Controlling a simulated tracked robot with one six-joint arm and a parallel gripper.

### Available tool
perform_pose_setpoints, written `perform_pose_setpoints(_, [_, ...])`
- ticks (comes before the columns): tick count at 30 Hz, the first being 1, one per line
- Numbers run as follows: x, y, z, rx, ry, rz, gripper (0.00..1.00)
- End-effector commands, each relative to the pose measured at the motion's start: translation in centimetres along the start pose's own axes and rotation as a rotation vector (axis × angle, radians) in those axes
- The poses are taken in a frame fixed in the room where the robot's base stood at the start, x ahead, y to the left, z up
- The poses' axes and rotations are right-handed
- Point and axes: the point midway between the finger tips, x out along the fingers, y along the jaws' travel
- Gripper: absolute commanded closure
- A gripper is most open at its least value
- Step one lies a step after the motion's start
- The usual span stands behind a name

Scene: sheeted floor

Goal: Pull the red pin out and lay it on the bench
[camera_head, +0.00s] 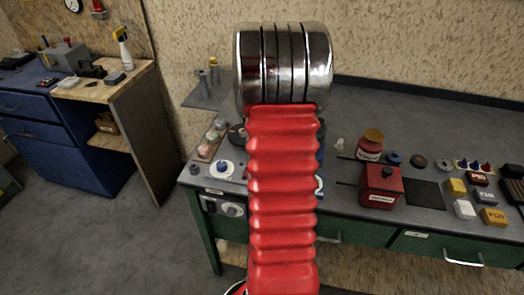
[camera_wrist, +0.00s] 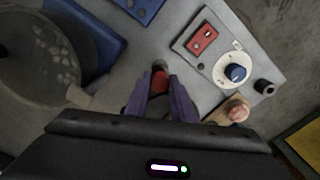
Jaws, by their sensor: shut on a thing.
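My gripper (camera_wrist: 160,90) shows in the wrist view, its two dark purple fingers pointing away from the camera. It is shut on a small red piece, which I take to be the red pin (camera_wrist: 160,79). A dark round part shows just beyond it. The pin's lower end is hidden, so I cannot tell whether it still sits in a hole. The grey bench (camera_head: 420,120) shows in the head view and lies below the fingers in the wrist view (camera_wrist: 205,95). My red arm hides the gripper and the pin in the head view.
A panel with a red switch (camera_wrist: 202,39) and a blue dial (camera_wrist: 235,72) lies right of the fingers, beside a black knob (camera_wrist: 264,87). A large round grey object (camera_wrist: 40,55) stands left. A red box (camera_head: 381,187) and several small items crowd the bench's right side.

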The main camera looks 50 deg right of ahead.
Motion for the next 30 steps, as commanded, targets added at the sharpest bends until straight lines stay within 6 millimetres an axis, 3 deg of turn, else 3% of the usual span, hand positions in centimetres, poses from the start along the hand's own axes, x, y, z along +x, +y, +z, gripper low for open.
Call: perform_pose_setpoints(30, [-2.2, 0.0, 0.0, 0.0, 0.0, 0.0, 1.0])
